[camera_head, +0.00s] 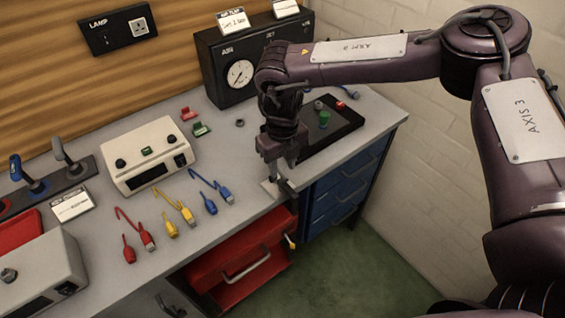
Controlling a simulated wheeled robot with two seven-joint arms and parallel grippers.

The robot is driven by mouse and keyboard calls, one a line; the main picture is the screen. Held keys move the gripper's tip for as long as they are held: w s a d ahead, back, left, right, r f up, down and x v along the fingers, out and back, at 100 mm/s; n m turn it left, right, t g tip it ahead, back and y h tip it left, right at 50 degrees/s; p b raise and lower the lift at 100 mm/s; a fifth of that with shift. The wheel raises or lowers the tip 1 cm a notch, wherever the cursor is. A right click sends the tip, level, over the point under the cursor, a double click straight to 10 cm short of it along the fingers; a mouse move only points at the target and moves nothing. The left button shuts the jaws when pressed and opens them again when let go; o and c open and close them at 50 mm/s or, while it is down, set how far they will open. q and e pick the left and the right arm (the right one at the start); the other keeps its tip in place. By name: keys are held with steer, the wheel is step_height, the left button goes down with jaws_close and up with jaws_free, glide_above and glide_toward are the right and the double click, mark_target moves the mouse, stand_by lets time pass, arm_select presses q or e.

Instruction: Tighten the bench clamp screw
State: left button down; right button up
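My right gripper (279,172) points down at the front edge of the grey bench, right of the blue cable. A small metal bracket with a dark part, likely the bench clamp (287,189), sits at the bench edge right under the fingertips. The gripper hides much of it, and I cannot tell whether the fingers touch it. I cannot make out a clamp screw clearly. A small yellow-tipped part (291,241) shows below the edge, beside the red drawer. My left gripper is not in view.
An open red drawer (240,262) juts out below the bench, left of blue drawers (340,190). Red, yellow and blue cables (176,208) lie on the bench (245,190). A gauge box (240,73) stands behind, and a black tray (335,120) lies right of the gripper.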

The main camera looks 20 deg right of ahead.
steer(key=shift+f, duration=0.8)
jaws_close()
